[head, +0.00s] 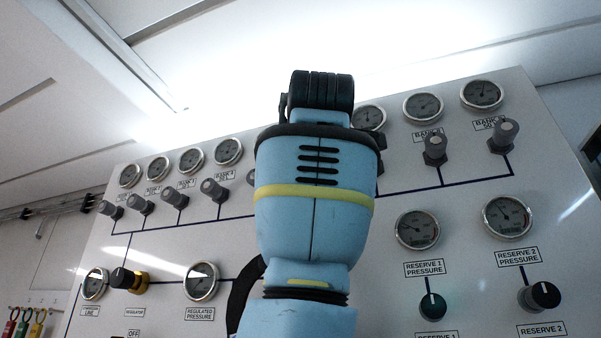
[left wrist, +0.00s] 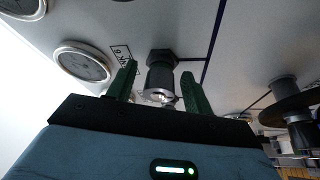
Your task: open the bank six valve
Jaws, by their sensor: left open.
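The bank six valve shows in the left wrist view as a dark, stubby knob (left wrist: 160,78) with a pale end face, standing out from the panel. Beside it is a partly readable label (left wrist: 122,53) ending in 6. My left gripper (left wrist: 159,70) is open, with one green finger on each side of the knob. I cannot tell whether either finger touches it. In the head view my blue left arm covers the middle of the panel and hides the gripper and most of this valve. My right gripper is in neither view.
On the panel (head: 150,262), other bank valves stand close by, such as one (head: 435,147) to the right and one (head: 213,190) to the left. Gauges (head: 423,107) line the top edge. Reserve knobs (head: 433,306) and the yellow-based regulator (head: 128,279) sit lower.

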